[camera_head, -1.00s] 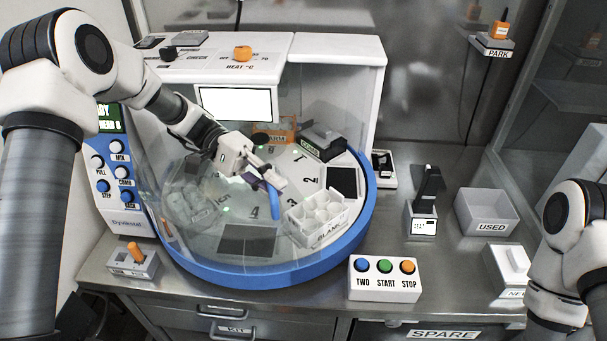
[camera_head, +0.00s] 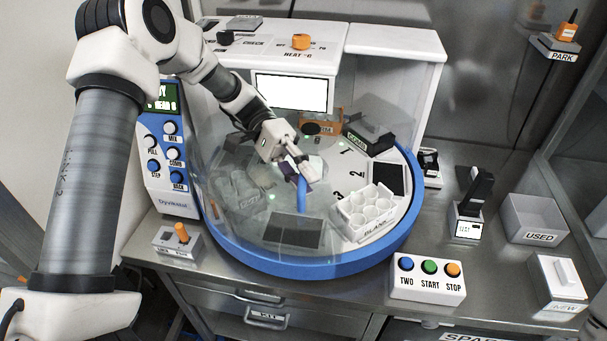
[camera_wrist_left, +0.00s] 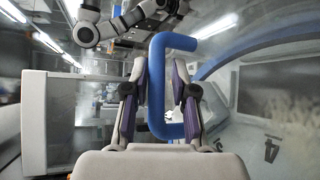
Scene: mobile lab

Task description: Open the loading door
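The loading door is a clear curved panel on the front of the round blue-rimmed machine (camera_head: 330,268), and its edges are hard to make out. Its blue bar handle (camera_head: 302,193) stands upright in front of the glass. In the left wrist view the handle (camera_wrist_left: 157,85) is a blue bracket whose long bar lies between my fingers. My left gripper (camera_head: 300,172) is at the handle. Its two purple-padded fingers (camera_wrist_left: 158,95) stand either side of the bar, with a narrow gap showing on each side. My right gripper is out of view.
A control box (camera_head: 428,280) with blue, green and orange buttons stands at the front right. A joystick box (camera_head: 177,243) is at the front left. Inside the machine is a white rack (camera_head: 366,213). A grey bin (camera_head: 535,220) stands on the right counter.

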